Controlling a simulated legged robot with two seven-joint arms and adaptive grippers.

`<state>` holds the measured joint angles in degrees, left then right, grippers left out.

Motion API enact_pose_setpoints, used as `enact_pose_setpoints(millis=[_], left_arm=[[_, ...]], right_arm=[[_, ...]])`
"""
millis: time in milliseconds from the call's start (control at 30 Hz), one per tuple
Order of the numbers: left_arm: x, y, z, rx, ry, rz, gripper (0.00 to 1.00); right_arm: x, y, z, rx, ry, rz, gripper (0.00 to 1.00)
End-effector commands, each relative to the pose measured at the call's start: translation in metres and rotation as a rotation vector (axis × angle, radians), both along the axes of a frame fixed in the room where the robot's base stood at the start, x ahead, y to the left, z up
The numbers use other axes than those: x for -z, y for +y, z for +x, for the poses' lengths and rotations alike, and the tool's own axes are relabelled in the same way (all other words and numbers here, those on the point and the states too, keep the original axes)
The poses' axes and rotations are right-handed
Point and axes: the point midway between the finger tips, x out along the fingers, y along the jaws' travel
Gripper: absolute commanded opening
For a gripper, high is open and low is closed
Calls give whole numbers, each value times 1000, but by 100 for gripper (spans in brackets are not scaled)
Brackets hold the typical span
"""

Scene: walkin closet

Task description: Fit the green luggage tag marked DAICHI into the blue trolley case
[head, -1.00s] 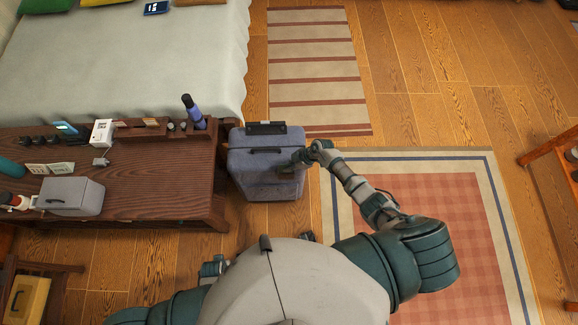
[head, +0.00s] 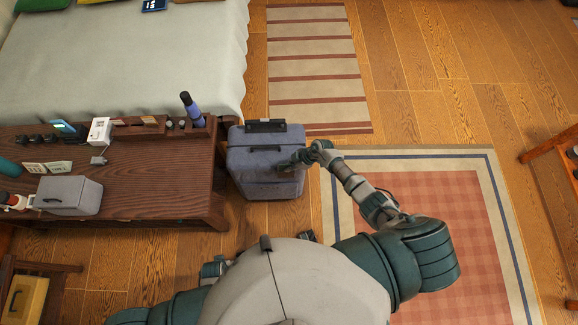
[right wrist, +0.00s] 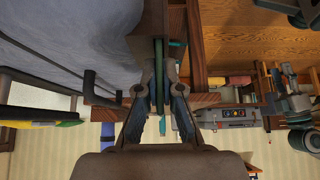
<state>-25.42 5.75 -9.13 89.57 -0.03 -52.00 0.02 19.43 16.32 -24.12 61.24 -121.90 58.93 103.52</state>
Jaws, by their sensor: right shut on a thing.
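The blue trolley case (head: 250,180) stands upright on the wooden floor, right of the dark wooden desk. In the right wrist view my right gripper (right wrist: 160,85) is shut on a thin green thing, which looks like the luggage tag (right wrist: 159,62), seen edge-on. The DAICHI marking cannot be read. The case's blue-grey surface (right wrist: 75,45) fills the upper left of that view. Whether the tag touches the case is unclear. My left gripper (head: 213,268) is mostly hidden beside my body; its jaws are unclear.
The desk (head: 150,190) carries a grey box (head: 70,196), a white box (head: 100,130) and a blue bottle (head: 192,108), close left of the case. A bed (head: 120,60) is behind. A striped rug (head: 312,70) and a checked rug (head: 450,210) lie on otherwise open floor.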

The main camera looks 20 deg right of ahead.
Motion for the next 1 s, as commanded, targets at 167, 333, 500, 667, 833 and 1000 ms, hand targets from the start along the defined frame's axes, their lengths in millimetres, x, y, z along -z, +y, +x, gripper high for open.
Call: enact_pose_setpoints(millis=[167,333,500,667,833,1000], left_arm=[[1,0,0,0,1,0,40],[1,0,0,0,1,0,40],[1,0,0,0,1,0,40],[1,0,0,0,1,0,40],[1,0,0,0,1,0,40],[-4,0,2,-1,-2,-1,40]], right_arm=[[2,0,0,0,0,0,23],[1,0,1,0,-2,-1,35],[2,0,1,1,-1,0,35],[2,0,0,0,0,0,57],[2,0,0,0,0,0,57],[2,0,0,0,0,0,57]])
